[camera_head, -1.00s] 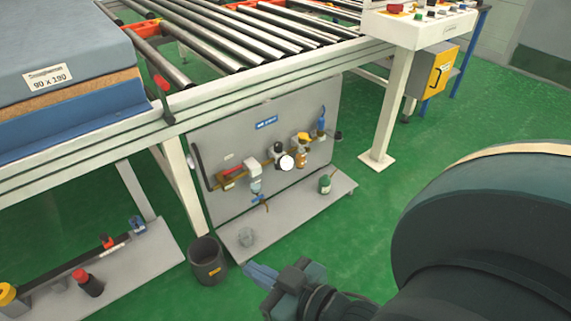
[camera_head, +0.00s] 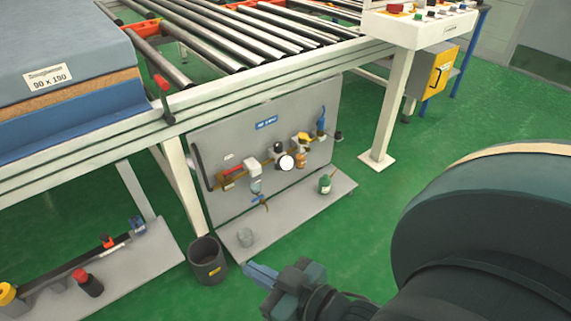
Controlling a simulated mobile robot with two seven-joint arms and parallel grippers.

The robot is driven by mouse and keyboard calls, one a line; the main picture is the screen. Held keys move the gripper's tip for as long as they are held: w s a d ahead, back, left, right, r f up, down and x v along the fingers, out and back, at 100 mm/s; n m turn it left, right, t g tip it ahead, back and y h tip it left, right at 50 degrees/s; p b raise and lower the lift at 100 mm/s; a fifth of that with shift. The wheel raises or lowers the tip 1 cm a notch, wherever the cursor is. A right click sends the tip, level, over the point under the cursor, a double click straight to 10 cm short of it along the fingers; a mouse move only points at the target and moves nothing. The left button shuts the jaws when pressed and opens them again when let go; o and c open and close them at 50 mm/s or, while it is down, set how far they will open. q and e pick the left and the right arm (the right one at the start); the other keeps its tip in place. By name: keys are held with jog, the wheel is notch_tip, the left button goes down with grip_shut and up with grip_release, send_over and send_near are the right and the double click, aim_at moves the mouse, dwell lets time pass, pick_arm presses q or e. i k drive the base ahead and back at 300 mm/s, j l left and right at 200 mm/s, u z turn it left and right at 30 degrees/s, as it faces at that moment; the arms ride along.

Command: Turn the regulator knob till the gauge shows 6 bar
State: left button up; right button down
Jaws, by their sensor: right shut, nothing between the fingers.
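A grey panel (camera_head: 230,137) stands under the roller conveyor and carries a row of air fittings. The round white gauge (camera_head: 286,162) faces me near the middle of the row; its needle and numbers are too small to read. A black knob (camera_head: 277,147) sits just above and left of the gauge, apparently the regulator knob. My right gripper (camera_head: 250,268) is shut and empty, low in the picture by the front edge of the panel's shelf, well below and apart from the knob. My left gripper is not in view.
A dark bin (camera_head: 208,262) stands on the floor left of my right gripper. A blue mattress (camera_head: 60,50) lies upper left. Open green floor (camera_head: 365,205) lies right of the shelf.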

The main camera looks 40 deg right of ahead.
aim_at(277, 145)
jog(key=z, duration=1.25)
